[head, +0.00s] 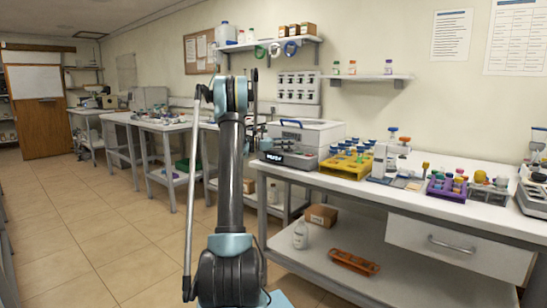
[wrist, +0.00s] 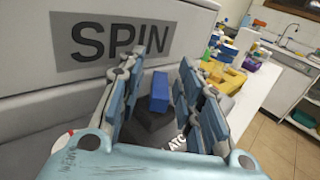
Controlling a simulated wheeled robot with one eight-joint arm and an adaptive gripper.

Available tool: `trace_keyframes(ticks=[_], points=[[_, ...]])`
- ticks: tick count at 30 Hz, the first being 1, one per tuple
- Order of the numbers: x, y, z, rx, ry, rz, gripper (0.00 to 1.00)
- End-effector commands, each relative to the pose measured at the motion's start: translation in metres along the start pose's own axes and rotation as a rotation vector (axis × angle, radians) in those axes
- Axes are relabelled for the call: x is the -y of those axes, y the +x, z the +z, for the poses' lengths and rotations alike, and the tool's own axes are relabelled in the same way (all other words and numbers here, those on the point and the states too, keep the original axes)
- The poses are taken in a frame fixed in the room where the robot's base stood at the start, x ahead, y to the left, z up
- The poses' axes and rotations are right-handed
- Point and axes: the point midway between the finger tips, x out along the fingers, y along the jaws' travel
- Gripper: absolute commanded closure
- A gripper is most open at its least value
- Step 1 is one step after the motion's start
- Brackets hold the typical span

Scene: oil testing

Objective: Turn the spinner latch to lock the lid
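The spinner (head: 303,137) is a grey-white boxy machine with a lid and a dark display, at the left end of the near bench. In the wrist view its pale wall (wrist: 35,100) carries a grey "SPIN" label (wrist: 112,38). A dark piece with a blue raised block (wrist: 160,92) and partly hidden white lettering, seemingly the latch, lies between and beyond my fingers. My gripper (wrist: 165,72) is open, its blue-grey fingers on either side of the block in the picture. I cannot tell whether they touch it. In the head view my gripper cannot be made out clearly.
A yellow rack (head: 345,165) with blue-capped vials stands right of the spinner. Beyond it are a small instrument (head: 384,160) and a purple rack (head: 447,188). A shelf (head: 367,77) hangs above the bench. Floor (head: 90,240) is clear at the left.

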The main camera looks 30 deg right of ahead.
Motion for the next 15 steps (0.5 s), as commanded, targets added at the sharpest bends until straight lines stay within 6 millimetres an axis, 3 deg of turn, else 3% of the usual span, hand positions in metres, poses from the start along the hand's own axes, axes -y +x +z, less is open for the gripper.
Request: trace_keyframes(ticks=[15], points=[[0.0022, 0.0009, 0.0001, 0.000, 0.000, 0.337, 0.67]])
